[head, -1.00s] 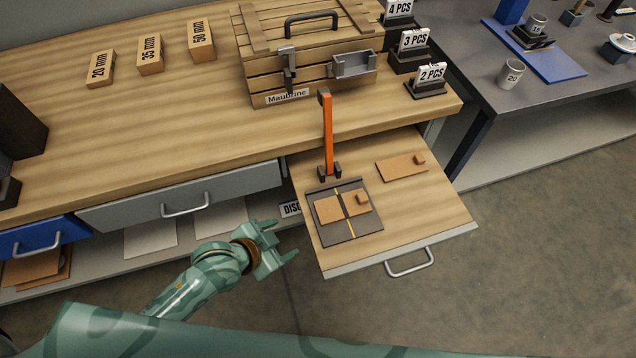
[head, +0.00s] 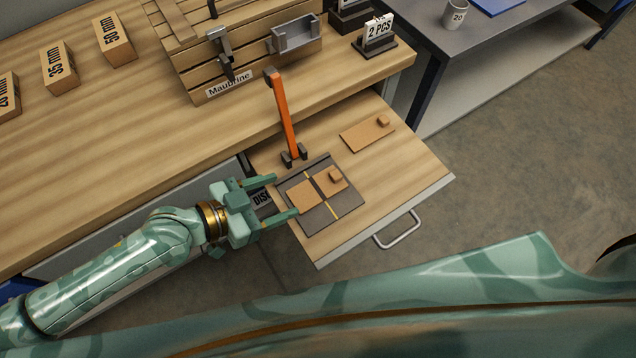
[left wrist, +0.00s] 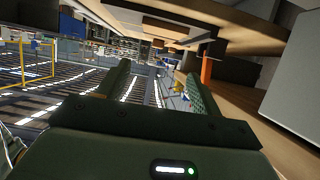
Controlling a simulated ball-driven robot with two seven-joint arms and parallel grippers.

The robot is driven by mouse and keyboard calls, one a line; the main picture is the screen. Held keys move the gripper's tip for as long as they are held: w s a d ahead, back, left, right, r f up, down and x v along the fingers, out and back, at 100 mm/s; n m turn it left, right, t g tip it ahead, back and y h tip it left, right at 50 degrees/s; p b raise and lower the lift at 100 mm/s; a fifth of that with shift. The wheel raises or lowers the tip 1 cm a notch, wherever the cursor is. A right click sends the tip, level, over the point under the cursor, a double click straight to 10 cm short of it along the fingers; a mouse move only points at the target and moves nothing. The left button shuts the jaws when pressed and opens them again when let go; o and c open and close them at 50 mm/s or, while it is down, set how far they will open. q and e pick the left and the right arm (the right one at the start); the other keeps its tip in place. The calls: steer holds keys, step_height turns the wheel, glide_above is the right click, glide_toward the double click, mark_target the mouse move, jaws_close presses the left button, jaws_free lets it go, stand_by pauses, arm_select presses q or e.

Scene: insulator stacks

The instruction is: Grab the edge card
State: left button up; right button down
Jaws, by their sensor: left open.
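A pull-out wooden shelf (head: 385,185) bears a dark mat (head: 318,218) with a yellow stripe. On the mat are a plain brown card (head: 302,197) at the left and a brown card with a small block (head: 326,187) at the right. Another brown card with a small knob (head: 364,135) lies on the bare shelf further back. No label shows which is the edge card. My left gripper (head: 285,195) is open and empty at the mat's left edge, its fingers pointing toward the plain card. In the left wrist view its fingers (left wrist: 160,80) are apart with nothing between them. My right gripper is not in view.
An orange upright post (head: 284,115) stands just behind the mat.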

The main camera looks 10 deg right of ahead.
arm_select(q)
glide_toward(331, 177)
steer(key=shift+b+x, duration=0.35)
steer(key=shift+x, duration=0.8)
steer(key=shift+w+d+f, duration=0.25)
steer(key=shift+d+f, duration=0.15)
steer(key=shift+d, duration=0.05)
steer(key=b+x, duration=0.1)
steer(key=x, duration=0.4)
steer(key=shift+s+d+r, duration=0.1)
steer(key=shift+d+r, duration=0.05)
steer(key=shift+d, duration=0.1)
steer(key=c, duration=0.8)
